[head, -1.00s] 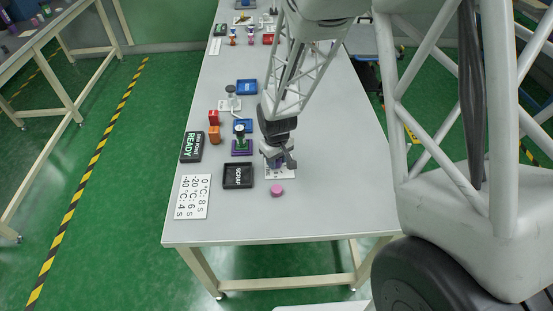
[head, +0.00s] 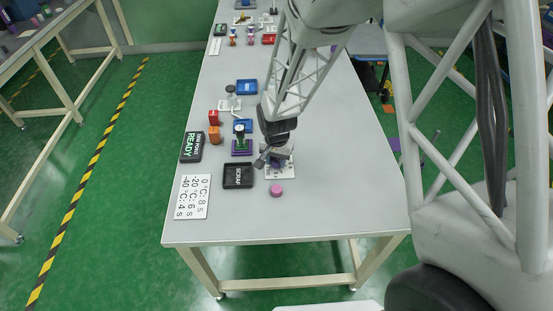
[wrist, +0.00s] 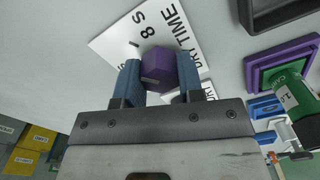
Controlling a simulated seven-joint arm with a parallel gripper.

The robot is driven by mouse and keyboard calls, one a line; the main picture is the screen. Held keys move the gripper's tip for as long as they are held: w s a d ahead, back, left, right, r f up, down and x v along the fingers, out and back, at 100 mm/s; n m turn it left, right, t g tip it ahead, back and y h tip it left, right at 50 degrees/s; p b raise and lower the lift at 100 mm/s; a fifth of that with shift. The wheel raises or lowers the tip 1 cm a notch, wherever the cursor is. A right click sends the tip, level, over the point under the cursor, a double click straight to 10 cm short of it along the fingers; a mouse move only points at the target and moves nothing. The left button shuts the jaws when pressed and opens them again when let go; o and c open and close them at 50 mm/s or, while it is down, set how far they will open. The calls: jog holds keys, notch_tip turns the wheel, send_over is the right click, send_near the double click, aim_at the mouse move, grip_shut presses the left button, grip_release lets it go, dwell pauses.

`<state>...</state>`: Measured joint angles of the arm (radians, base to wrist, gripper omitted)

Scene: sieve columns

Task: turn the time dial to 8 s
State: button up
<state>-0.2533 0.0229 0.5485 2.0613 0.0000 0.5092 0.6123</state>
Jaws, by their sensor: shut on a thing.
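The time dial is a purple faceted knob (wrist: 158,67) on a white plate (wrist: 112,45) printed "DRY TIME" and "8 S". My gripper (wrist: 160,80) is shut on the knob, with one blue finger on each side. The "8 S" print and a short dark tick show just beyond the knob. Other prints on the plate are partly hidden by the fingers. I cannot tell where the knob's pointer sits. In the head view my gripper (head: 270,157) covers most of the knob, and part of the plate (head: 288,172) shows beside it.
A black SCRAP tray (head: 238,186) and a pink disc (head: 277,190) lie near the plate. A white card (head: 192,197) lists temperatures with times, including 0 °C: 8 s. A READY sign (head: 191,147), orange block (head: 214,135) and green-and-purple stand (head: 241,147) are left.

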jog(key=shift+m, duration=0.9)
jog(key=o, duration=0.9)
jog(key=shift+o, duration=0.2)
jog(key=shift+r, duration=0.2)
jog(key=shift+r, duration=3.75)
jog(key=shift+r, duration=0.1)
